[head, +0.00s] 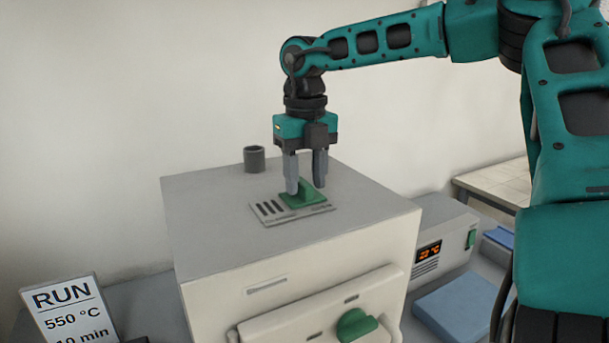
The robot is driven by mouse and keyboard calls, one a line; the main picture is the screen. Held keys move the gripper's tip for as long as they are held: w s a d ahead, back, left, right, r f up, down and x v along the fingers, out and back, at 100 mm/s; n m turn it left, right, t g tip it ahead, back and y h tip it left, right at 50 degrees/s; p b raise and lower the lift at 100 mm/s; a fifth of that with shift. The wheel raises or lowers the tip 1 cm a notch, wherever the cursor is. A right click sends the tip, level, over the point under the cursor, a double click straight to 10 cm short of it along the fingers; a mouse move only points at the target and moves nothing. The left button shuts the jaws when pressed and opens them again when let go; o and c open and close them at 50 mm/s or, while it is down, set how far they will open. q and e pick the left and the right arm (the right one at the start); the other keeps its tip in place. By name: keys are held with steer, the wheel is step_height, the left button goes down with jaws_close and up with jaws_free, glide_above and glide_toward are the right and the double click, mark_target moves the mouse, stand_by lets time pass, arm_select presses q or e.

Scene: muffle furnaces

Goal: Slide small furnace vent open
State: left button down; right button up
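The small furnace (220,222) is a grey and off-white box in the middle of the head view. On its top is a vent plate (322,209) with a green slider (302,199) that has a raised tab. Dark vent slots (269,208) show to the left of the slider. My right gripper (306,188) points straight down over the slider, its fingers apart on either side of the tab. I cannot tell whether the fingers touch the tab. My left gripper is not in view.
A dark chimney stub (254,158) stands on the furnace top behind the vent. A green door knob (356,325) is on the front. A controller box (440,240) and blue pad (458,306) lie right. A RUN sign (68,312) stands at left.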

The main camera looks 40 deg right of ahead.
mark_target(305, 180)
steer(key=shift+a, duration=0.1)
step_height(305, 180, up, 13)
steer(key=shift+p, duration=0.45)
steer(key=shift+f, duration=0.1)
stand_by(0.5)
